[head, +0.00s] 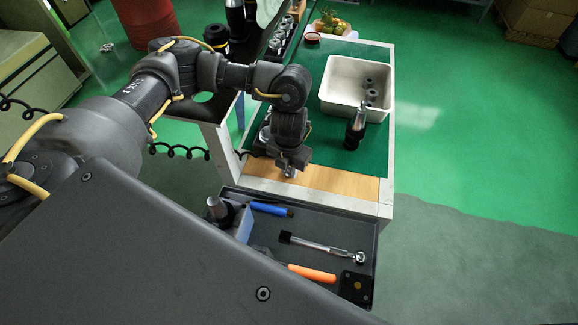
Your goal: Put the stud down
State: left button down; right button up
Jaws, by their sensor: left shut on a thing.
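My left gripper (291,160) reaches down over the wooden strip (340,181) at the front of the cart top. It is shut on a small metallic piece, which I take to be the stud (290,173). Most of the stud is hidden by the fingers. I cannot tell whether it touches the wood. My right gripper is not in view.
A dark tool holder (355,131) stands on the green mat (325,146), beside a white bin (346,103) with several grey parts. The open drawer (330,222) holds a torque wrench (322,247), blue-handled (270,209) and orange-handled (312,273) tools. The wood right of my gripper is clear.

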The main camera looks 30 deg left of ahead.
aim_at(289, 168)
pick_arm(q)
jog(key=shift+f, duration=0.2)
jog(key=c, duration=1.3)
grip_release()
jog(key=shift+r, duration=0.1)
jog(key=shift+r, duration=0.2)
notch_tip(289, 168, up, 12)
jog(key=b, duration=0.1)
jog(key=shift+b, duration=0.4)
